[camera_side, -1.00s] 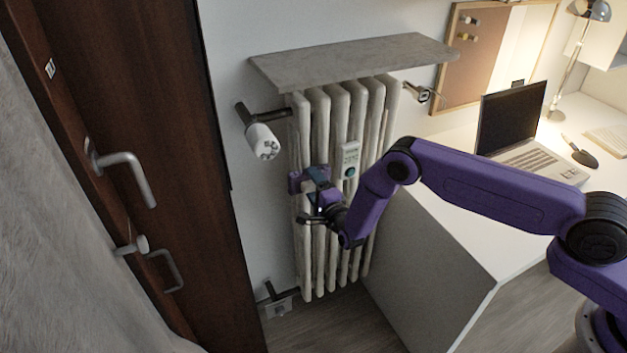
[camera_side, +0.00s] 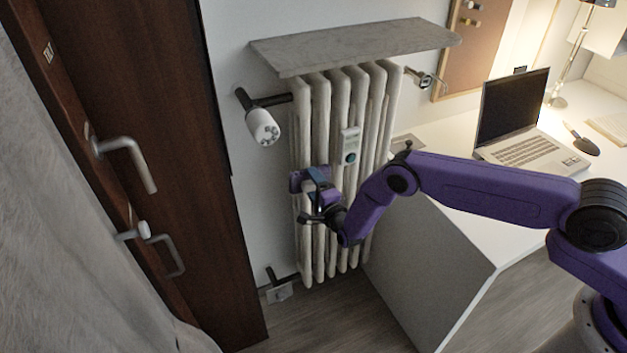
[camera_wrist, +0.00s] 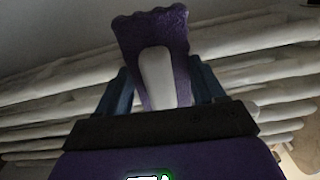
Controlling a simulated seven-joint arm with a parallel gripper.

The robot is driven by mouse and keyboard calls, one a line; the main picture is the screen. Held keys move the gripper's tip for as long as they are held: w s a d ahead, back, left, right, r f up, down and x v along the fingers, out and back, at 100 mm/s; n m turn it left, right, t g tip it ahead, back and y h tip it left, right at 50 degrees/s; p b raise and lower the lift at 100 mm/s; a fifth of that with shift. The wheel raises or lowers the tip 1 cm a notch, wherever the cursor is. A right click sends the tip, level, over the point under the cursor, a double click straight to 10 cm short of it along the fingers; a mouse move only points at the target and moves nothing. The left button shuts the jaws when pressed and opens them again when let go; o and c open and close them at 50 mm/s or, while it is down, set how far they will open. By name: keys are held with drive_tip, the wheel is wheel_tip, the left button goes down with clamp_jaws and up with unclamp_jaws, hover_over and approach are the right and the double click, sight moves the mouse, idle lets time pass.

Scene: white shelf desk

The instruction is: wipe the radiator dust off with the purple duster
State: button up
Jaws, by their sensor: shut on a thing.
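The white column radiator (camera_side: 345,100) stands against the wall under a grey shelf board. Its ribs look grimy in places, and the dust itself is too small to make out. My gripper (camera_side: 318,188) is at the radiator's left front, around mid-height, shut on the purple duster (camera_side: 297,181). In the wrist view, the duster (camera_wrist: 150,35) shows purple with a pale grey middle, between the dark blue fingers of my gripper (camera_wrist: 160,92). The radiator's ribs (camera_wrist: 250,40) run behind it. I cannot tell whether the duster touches them.
The grey shelf board (camera_side: 350,45) overhangs the radiator. A white valve knob (camera_side: 263,127) sticks out at its upper left. A small meter (camera_side: 350,146) is on the ribs. The desk (camera_side: 425,270) with a laptop (camera_side: 512,115) stands right; a brown door (camera_side: 150,100) stands left.

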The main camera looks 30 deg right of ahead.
sight(308, 134)
drive_tip(key=shift+d+f, duration=0.15)
drive_tip(key=shift+f, duration=0.5)
drive_tip(key=shift+r, duration=1.65)
drive_tip(key=shift+w+r, duration=0.2)
drive_tip(key=shift+r, duration=2.05)
drive_tip(key=shift+s+r, duration=0.15)
drive_tip(key=shift+r, duration=1.1)
drive_tip(key=shift+s+r, duration=0.15)
drive_tip(key=shift+r, duration=1.1)
drive_tip(key=shift+w+r, duration=0.15)
drive_tip(key=shift+r, duration=1.4)
drive_tip(key=shift+f, duration=7.95)
